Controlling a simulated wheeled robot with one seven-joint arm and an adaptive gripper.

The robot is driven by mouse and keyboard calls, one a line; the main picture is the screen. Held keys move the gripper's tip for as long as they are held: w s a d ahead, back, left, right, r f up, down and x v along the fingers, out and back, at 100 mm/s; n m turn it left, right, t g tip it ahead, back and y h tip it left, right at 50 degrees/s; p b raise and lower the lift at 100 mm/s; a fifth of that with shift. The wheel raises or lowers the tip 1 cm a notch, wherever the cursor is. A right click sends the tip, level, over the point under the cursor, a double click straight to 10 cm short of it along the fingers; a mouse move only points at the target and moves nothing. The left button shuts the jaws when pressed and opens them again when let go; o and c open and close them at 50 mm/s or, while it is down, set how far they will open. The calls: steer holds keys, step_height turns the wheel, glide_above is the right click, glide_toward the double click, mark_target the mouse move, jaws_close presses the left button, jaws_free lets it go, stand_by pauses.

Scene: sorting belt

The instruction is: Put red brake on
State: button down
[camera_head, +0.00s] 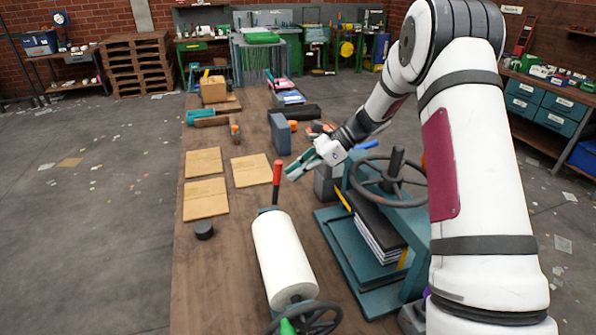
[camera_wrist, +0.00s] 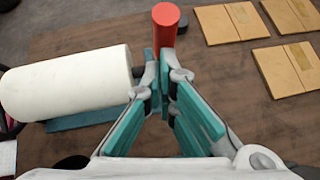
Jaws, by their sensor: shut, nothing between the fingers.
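The red brake is a lever with a red handle (camera_head: 278,171) on a dark stem, standing about upright at the far end of the white roller (camera_head: 283,255). In the wrist view the red handle's top (camera_wrist: 166,15) shows just beyond my fingertips. The roller (camera_wrist: 65,82) lies at left there. My gripper (camera_head: 291,174) has teal fingers and is just right of the red handle in the head view. In the wrist view my gripper (camera_wrist: 158,58) is shut and empty, its tips close to the lever. I cannot tell whether they touch it.
A teal press with a dark handwheel (camera_head: 388,178) stands right of the roller. Several tan boards (camera_head: 205,198) lie left of the lever, with a black puck (camera_head: 204,230) near them. A grey block (camera_head: 280,133) stands behind. The bench's left edge is mostly clear.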

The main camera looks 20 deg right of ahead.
mark_target(279, 177)
steer(key=shift+a+r, duration=0.1)
steer(key=shift+a, duration=0.05)
steer(key=shift+a+r+h, duration=0.15)
steer(key=shift+a+h, duration=0.1)
steer(key=shift+h, duration=0.15)
steer(key=shift+a+r+h+p, duration=0.2)
steer(key=shift+a+h, duration=0.2)
steer(key=shift+a, duration=0.1)
steer(key=shift+a+r+h+p, duration=0.15)
steer(key=shift+a+r+h, duration=0.05)
steer(key=shift+a+h, duration=0.25)
steer(key=a+f+h+b, duration=0.1)
steer(key=a+f+h, duration=0.3)
steer(key=a+h, duration=0.4)
steer(key=a+f+n+h+b, duration=0.1)
steer(key=a+f+h, duration=0.3)
steer(key=a+h, duration=0.4)
steer(key=shift+f, duration=0.3)
steer(key=shift+a, duration=0.1)
